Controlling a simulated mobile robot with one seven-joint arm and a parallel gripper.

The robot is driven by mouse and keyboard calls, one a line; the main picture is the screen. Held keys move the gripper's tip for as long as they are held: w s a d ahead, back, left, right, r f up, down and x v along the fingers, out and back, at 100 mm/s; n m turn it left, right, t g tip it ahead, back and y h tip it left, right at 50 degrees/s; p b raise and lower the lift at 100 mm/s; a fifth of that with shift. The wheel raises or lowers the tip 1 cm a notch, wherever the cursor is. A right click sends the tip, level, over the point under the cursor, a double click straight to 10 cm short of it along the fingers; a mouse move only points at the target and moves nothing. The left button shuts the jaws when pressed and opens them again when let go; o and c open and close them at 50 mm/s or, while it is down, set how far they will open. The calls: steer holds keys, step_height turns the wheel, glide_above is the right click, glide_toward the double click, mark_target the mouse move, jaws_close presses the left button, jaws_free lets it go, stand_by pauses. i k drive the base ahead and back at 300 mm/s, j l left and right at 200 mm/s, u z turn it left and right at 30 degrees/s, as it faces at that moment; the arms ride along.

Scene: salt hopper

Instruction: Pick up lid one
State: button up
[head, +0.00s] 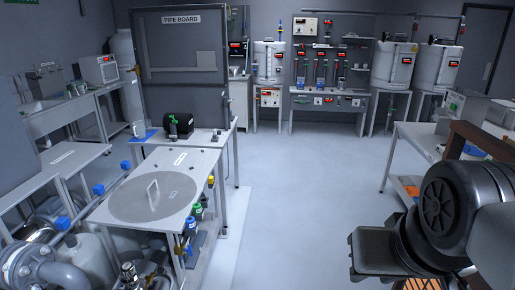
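A round grey lid (140,204) lies flat on the top of a light metal bench or hopper at the lower left. A raised bar handle (152,193) stands on it, left of the bench's right edge. I cannot read a label that marks it as lid one. Dark parts of my own arm fill the lower right, well apart from the lid.
A black device (179,126) stands behind the lid, before a grey pipe board (181,50). Pipes with blue handles (63,222) crowd the lower left. Bottles (197,211) hang along the bench's right side. The middle floor (290,180) is clear. A table (418,142) stands right.

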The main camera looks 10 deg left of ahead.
mark_target(152, 196)
steer(key=i+u, duration=0.1)
steer(key=i, duration=0.7)
steer(key=i+l+u, duration=0.1)
steer(key=i, duration=0.65)
steer(key=i+u, duration=0.4)
steer(key=i+l+u, duration=0.1)
steer(key=i+u, duration=0.3)
steer(key=i+l+u, duration=0.2)
steer(key=u, duration=0.2)
steer(key=i+l+u, duration=0.1)
steer(key=u, duration=0.4)
steer(key=i+l+u, duration=0.2)
steer(key=u, duration=0.3)
steer(key=i+l+u, duration=0.2)
steer(key=u, duration=0.25)
steer(key=i+l+u, duration=0.15)
steer(key=u, duration=0.15)
steer(key=i+l+u, duration=0.1)
steer(key=l+u, duration=0.15)
